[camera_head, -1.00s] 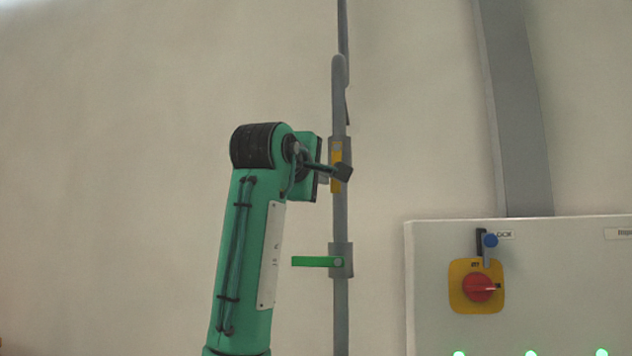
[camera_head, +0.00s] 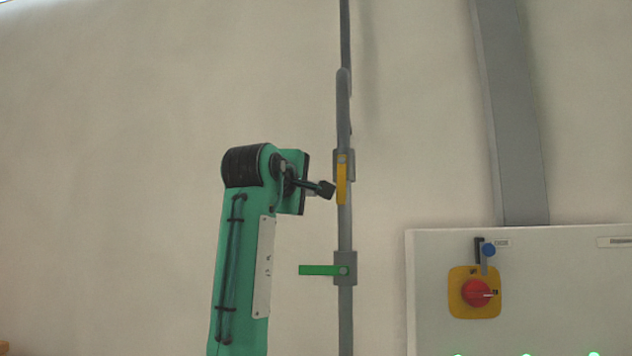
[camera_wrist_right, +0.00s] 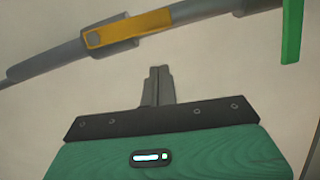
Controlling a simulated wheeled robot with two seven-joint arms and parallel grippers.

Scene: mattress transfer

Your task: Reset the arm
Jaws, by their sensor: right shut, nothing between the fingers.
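My right arm, green with a black joint, rises at the centre-left of the head view. Its gripper (camera_head: 326,190) points right, shut and empty, just left of the yellow valve handle (camera_head: 342,182) on the grey vertical pipe (camera_head: 345,225). That handle lies along the pipe. Below it, a green handle (camera_head: 320,270) sticks out level to the left. In the right wrist view the shut fingers (camera_wrist_right: 159,72) hold nothing; the yellow handle (camera_wrist_right: 130,28) is beyond them, and part of the green handle (camera_wrist_right: 292,30) shows at the upper right. My left gripper is out of view.
A pale control box (camera_head: 560,265) stands at the lower right, with a red rotary switch (camera_head: 477,292) on a yellow plate and a blue-knobbed lever (camera_head: 488,250). A grey duct (camera_head: 510,120) rises above it. The wall at left is bare.

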